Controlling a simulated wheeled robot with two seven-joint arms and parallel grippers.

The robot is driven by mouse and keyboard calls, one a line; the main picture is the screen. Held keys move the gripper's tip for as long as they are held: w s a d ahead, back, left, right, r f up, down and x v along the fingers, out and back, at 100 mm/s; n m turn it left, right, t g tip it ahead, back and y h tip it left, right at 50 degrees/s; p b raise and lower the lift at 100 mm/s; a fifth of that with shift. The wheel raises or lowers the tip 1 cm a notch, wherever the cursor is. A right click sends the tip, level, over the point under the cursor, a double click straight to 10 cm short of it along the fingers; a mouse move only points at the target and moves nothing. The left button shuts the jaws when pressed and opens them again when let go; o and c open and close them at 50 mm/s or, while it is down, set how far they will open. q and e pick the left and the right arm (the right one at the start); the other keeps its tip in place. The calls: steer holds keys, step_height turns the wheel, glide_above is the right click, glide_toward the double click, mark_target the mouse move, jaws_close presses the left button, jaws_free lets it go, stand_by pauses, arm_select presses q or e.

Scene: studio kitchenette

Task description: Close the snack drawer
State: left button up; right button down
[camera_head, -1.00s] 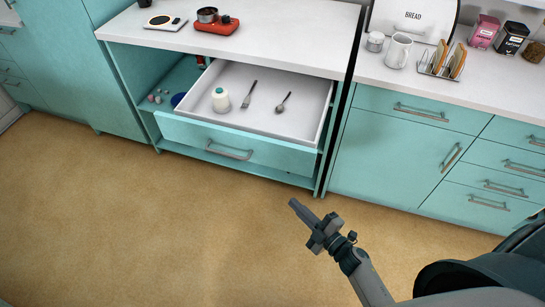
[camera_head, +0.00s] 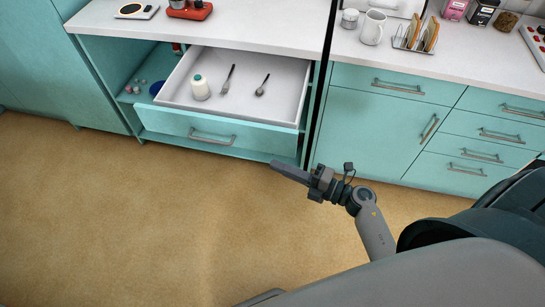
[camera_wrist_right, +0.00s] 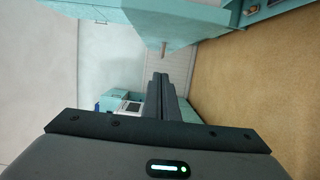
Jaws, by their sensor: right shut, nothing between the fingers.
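The snack drawer (camera_head: 169,122) is pulled out under the left counter, with a teal front, a pale interior and a bar handle (camera_head: 212,137). A white bottle (camera_head: 201,88), a fork (camera_head: 227,79) and a dark-headed utensil (camera_head: 262,86) are inside it. My right gripper (camera_head: 274,164) is shut and empty, in front of and below the drawer's right front corner, apart from the handle. In the right wrist view the shut fingers (camera_wrist_right: 160,78) point toward a teal panel at the top. My left gripper is not in view.
The left counter (camera_head: 235,27) holds a red burner (camera_head: 190,10) and a scale. The open cabinet left of the drawer holds a blue item (camera_head: 156,89). Closed drawers and a cupboard door (camera_head: 370,135) stand to the right. The tan floor (camera_head: 120,220) is clear.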

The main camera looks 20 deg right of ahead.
mark_target(256, 144)
steer(key=w+a+p, duration=0.1)
steer(key=w, duration=0.2)
steer(key=w+a+p, duration=0.1)
steer(key=w+a, duration=0.1)
steer(key=w, duration=0.1)
steer(key=w+a+p, duration=0.1)
steer(key=w, duration=0.2)
steer(key=shift+w+a+p, duration=0.25)
steer(key=shift+w+p, duration=0.05)
steer(key=shift+p, duration=0.05)
steer(key=shift+w+d, duration=0.35)
steer(key=shift+w, duration=0.05)
steer(key=shift+w+d, duration=0.1)
